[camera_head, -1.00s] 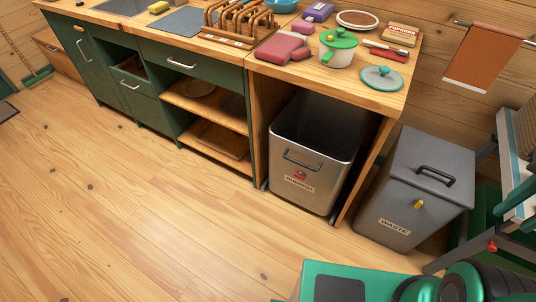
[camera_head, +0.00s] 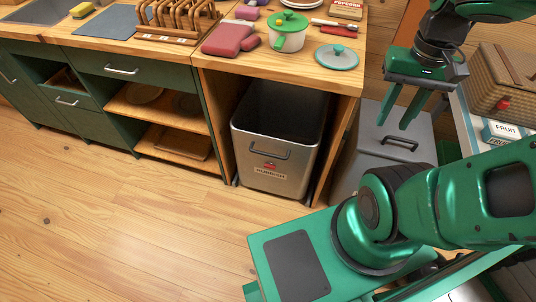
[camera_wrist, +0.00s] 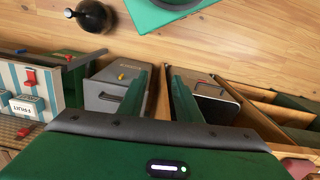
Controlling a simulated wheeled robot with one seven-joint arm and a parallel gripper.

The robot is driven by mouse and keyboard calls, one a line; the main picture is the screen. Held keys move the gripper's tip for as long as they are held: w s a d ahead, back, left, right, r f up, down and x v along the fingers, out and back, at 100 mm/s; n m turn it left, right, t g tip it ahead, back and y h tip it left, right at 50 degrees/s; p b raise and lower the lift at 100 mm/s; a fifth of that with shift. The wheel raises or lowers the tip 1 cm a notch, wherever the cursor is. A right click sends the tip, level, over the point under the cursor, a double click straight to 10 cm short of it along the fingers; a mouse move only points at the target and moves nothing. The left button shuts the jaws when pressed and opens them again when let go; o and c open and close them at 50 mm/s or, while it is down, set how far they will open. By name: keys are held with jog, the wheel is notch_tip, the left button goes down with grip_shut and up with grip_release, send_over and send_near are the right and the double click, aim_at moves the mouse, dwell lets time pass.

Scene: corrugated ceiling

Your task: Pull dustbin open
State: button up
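A grey metal bin (camera_head: 255,165) labelled as rubbish stands under the right end of the wooden counter, its top open and dark inside. Its front has a dark bar handle (camera_head: 270,154). It shows partly behind a finger in the wrist view (camera_wrist: 222,110). A second grey bin (camera_head: 368,130), lidded and with a dark handle, stands right of the counter and left of my fingers in the wrist view (camera_wrist: 103,92). My green gripper (camera_head: 401,115) is open and empty, above and in front of the lidded bin, to the right of the rubbish bin and apart from both.
The counter (camera_head: 285,75) overhangs the rubbish bin and carries a green-lidded pot (camera_head: 289,35), a pink case (camera_head: 228,40) and a round lid (camera_head: 337,57). The wooden floor (camera_head: 120,240) at left is clear.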

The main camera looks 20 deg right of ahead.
jog(key=w+a+f+n+t+h, duration=0.1)
jog(key=w+a+f+n, duration=0.2)
jog(key=w+a, duration=0.6)
jog(key=w+a+f+n+t, duration=0.15)
jog(key=w+a+n, duration=0.35)
jog(key=w, duration=0.8)
jog(key=w+a+f+g+h, duration=0.1)
jog(key=w+a+f+h, duration=0.15)
jog(key=f, duration=0.45)
jog(key=w+a+f+h, duration=0.1)
jog(key=a+f+h, duration=0.15)
jog(key=f, duration=0.45)
jog(key=w+a+f+g+h, duration=0.1)
jog(key=w+a+f, duration=0.1)
jog(key=a+f, duration=0.35)
jog(key=n+t+h, duration=0.6)
jog(key=t+h, duration=0.1)
jog(key=t, duration=0.1)
send_near(268, 154)
jog(key=x, duration=1)
jog(key=shift+w+d+f, duration=0.15)
jog(key=shift+f, duration=0.25)
